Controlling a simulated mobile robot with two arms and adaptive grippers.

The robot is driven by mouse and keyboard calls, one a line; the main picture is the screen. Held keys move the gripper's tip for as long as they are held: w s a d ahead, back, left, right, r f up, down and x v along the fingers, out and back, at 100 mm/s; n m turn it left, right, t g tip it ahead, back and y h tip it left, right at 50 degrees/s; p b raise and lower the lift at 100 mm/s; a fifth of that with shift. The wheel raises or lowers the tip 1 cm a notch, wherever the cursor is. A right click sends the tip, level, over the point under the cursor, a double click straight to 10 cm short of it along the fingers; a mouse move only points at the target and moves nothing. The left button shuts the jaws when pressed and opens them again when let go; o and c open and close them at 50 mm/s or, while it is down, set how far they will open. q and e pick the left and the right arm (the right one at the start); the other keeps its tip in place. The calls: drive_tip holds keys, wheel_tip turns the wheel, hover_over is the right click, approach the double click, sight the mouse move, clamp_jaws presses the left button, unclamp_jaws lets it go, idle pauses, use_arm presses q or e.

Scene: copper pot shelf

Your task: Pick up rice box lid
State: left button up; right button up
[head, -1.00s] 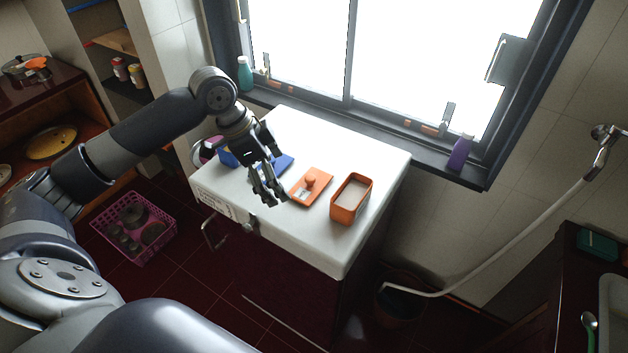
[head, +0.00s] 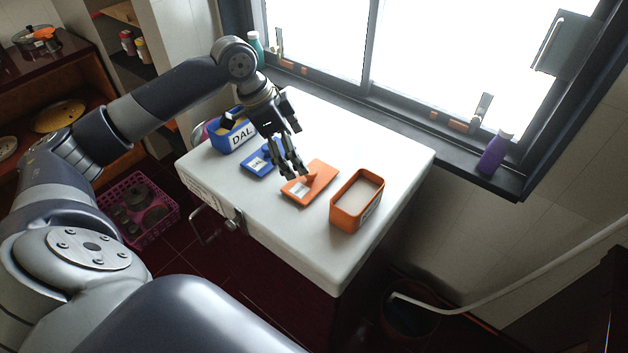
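The rice box lid (head: 296,193) is a flat orange lid with a small knob (head: 311,177) and a white label. It lies on the white top of the chest, left of the open orange rice box (head: 346,212), which holds white contents. My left gripper (head: 291,172) points down from the upper left, just left of the knob and over the lid's left back part. Its fingers look apart with nothing between them. I cannot tell whether a fingertip touches the lid. My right gripper is not in view.
A blue lid (head: 254,164) and a blue box marked DAL (head: 235,138) stand to the left on the white chest top (head: 270,222). A purple bottle (head: 495,153) stands on the window sill. The front and right back of the chest top are clear.

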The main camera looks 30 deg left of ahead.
sight(310, 174)
use_arm(q)
drive_tip(key=x, duration=0.3)
drive_tip(key=shift+s+d, duration=0.1)
drive_tip(key=shift+s, duration=0.1)
drive_tip(key=p+x, duration=0.1)
drive_tip(key=x, duration=0.1)
drive_tip(key=p+x, duration=0.1)
drive_tip(key=x, duration=0.2)
drive_tip(key=shift+w, duration=0.25)
drive_tip(key=shift+w+d+f, duration=0.1)
drive_tip(key=shift+d+f, duration=0.05)
drive_tip(key=shift+f, duration=0.2)
drive_tip(key=shift+c, duration=0.6)
